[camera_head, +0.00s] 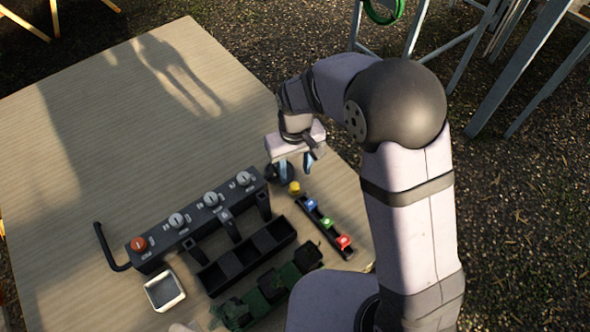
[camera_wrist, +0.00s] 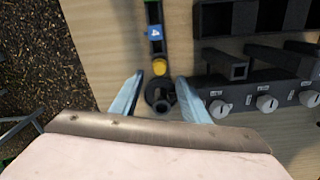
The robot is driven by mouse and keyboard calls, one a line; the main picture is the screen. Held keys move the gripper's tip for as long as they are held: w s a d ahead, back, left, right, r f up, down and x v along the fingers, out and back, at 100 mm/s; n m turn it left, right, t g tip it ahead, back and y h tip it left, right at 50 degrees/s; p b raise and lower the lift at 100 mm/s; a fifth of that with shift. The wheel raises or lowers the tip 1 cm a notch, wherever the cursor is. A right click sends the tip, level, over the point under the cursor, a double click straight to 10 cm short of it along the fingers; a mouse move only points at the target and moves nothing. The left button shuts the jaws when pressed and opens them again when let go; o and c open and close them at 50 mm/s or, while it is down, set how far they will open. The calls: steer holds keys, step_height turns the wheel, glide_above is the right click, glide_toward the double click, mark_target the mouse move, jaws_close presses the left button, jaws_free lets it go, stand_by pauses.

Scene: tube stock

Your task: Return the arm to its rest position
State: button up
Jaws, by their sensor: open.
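My gripper (camera_head: 297,166) is over the table near its far right edge, beside the right end of the knob panel. In the wrist view its two blue fingers (camera_wrist: 160,92) are spread apart, with a dark ring-shaped part (camera_wrist: 160,106) below and between them. I see nothing held. A yellow-capped piece (camera_head: 294,187) stands just below the gripper in the head view, and it also shows in the wrist view (camera_wrist: 159,67). My arm is bent over the right side of the table.
A dark panel with white knobs and an orange knob (camera_head: 138,243) stands on the wooden table (camera_head: 100,150). Nearby are a black divided tray (camera_head: 226,267), a strip of coloured caps (camera_head: 328,222), a small white tray (camera_head: 164,290) and green-black parts (camera_head: 271,284). The table's far left is clear.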

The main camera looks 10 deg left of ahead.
stand_by(0.4)
steer(key=s+d+f+g+h, duration=0.1)
steer(key=s+d+f+g, duration=0.1)
steer(key=s+d, duration=0.75)
steer(key=s+d+r+m+t+y+p, duration=0.1)
steer(key=s+d+r+m, duration=0.3)
steer(key=d, duration=0.7)
step_height(320, 180, up, 4)
steer(key=shift+s+d+r+m+t+p, duration=0.3)
steer(key=shift+m+t, duration=0.2)
steer(key=shift+m, duration=0.5)
steer(key=shift+o, duration=0.4)
steer(key=shift+w+a, duration=0.1)
steer(key=shift+a, duration=0.05)
